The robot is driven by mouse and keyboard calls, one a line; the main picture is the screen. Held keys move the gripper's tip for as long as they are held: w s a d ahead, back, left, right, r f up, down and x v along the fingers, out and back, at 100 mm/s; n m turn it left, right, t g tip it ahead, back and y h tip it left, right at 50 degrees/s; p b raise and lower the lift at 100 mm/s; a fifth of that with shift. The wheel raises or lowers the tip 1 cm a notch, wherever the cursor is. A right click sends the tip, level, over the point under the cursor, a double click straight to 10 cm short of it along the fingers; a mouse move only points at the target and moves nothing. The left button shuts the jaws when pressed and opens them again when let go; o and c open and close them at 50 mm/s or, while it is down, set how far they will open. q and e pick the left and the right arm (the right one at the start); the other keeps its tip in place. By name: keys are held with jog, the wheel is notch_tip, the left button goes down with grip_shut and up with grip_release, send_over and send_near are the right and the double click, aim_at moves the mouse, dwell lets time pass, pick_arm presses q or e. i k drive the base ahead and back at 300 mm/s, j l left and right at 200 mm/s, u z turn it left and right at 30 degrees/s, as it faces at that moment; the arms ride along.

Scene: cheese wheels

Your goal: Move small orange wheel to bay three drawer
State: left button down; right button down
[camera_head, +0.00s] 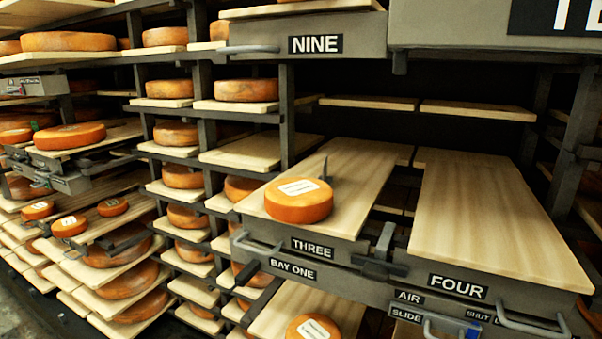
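An orange cheese wheel (299,207) with a white label on top lies flat on the board of the pulled-out drawer marked THREE (345,222), near its front left corner. A thin dark upright piece stands just behind the wheel; I cannot tell what it is. Smaller orange wheels lie on the low boards at the left: one with a label (38,210), another with a label (69,227), and one at their right (112,207). Neither of my grippers can be made out in this view.
Drawer FOUR (490,215) stands pulled out and empty right of THREE, with a dark latch-like part (379,263) between their fronts. Below, a BAY ONE board carries a labelled wheel (313,328). A closed NINE drawer (315,45) hangs above. Racks of wheels fill the left.

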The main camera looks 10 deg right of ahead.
aim_at(291, 201)
jog(key=i+j+z, duration=0.15)
jog(key=j, duration=0.25)
jog(key=i+j+z, duration=0.1)
jog(key=j, duration=0.3)
jog(key=i+j+z, duration=0.15)
jog(key=j, duration=0.25)
jog(key=i+j+z, duration=0.15)
jog(key=j, duration=0.25)
jog(key=i+j+z, duration=0.15)
jog(key=j, duration=0.3)
jog(key=k, duration=0.05)
